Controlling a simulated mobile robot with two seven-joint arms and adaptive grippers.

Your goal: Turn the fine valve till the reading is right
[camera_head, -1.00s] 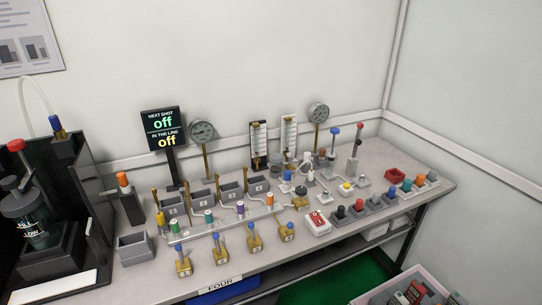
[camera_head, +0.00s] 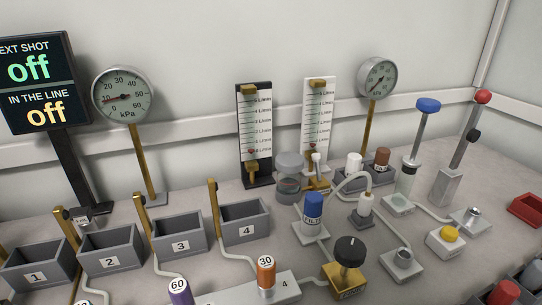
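A black round knob (camera_head: 349,251) sits on a brass block at the front right of the bench; the small label on the block is too small to read, so I cannot tell if it is the fine valve. A dial gauge marked kPa (camera_head: 122,94) has its red needle near the low end, around 10. A second, smaller dial gauge (camera_head: 377,78) stands on a brass post. Two flow meters, one black-backed (camera_head: 255,128) and one white-backed (camera_head: 318,115), have red floats low in their scales and brass valves at their bases. Neither gripper is in view.
A black sign (camera_head: 40,82) reads off twice. Grey bins numbered 1 to 4 (camera_head: 245,222) line the bench. A blue-capped filter (camera_head: 313,210), a yellow button (camera_head: 449,235), levers and hoses crowd the right. A red tray (camera_head: 526,209) is at the far right.

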